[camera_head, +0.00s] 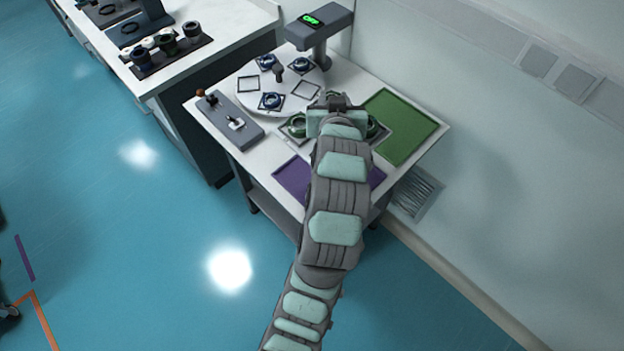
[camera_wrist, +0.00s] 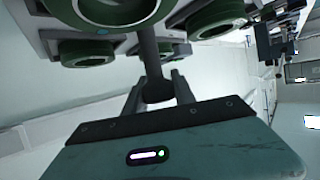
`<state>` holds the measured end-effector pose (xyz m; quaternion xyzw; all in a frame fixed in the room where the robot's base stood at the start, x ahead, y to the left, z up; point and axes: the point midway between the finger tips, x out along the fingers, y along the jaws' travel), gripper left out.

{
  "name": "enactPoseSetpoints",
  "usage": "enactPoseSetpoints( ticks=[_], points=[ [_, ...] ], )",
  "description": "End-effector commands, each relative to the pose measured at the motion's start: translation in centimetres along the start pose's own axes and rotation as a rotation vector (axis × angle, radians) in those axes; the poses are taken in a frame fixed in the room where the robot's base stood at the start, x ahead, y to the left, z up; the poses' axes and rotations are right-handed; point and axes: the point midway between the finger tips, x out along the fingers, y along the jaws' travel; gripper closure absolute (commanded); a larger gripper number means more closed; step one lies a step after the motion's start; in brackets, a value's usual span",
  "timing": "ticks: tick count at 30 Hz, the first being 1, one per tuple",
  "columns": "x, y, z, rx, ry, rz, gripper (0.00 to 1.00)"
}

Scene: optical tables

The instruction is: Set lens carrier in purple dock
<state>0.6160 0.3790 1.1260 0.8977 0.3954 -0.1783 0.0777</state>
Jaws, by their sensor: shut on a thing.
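The lens carrier (camera_head: 289,137) is a grey plate with green ring-shaped lenses, partly hidden behind my gripper and arm. Its green rings (camera_wrist: 215,20) and a dark upright post (camera_wrist: 149,50) fill the top of the wrist view. My gripper (camera_head: 336,102) is shut on this post, and both fingers (camera_wrist: 158,88) show at its sides. I cannot tell whether the carrier touches the table. The purple dock (camera_head: 290,178) is a flat purple area at the table's near side. My arm covers its middle, and nothing shows on its visible parts.
A green dock (camera_head: 407,122) lies bare at the right. A round white turntable (camera_head: 290,100) with blue lenses and empty square frames stands behind. A grey control box (camera_head: 228,120) with levers is at the left, and a grey stand (camera_head: 320,35) reading "OFF" at the back.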

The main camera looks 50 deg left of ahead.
Motion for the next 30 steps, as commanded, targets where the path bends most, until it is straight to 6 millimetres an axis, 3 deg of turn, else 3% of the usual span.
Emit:
enactPoseSetpoints(
  ticks=[12, 18, 30],
  points=[
    [3.8, -0.1, 9.4, 0.002, -0.008, -0.002, 1.00],
    [5.3, 0.0, 13.1, 0.001, -0.004, 0.000, 1.00],
    [6.7, -0.1, 16.3, 0.000, 0.000, -0.001, 1.00]
  ],
)
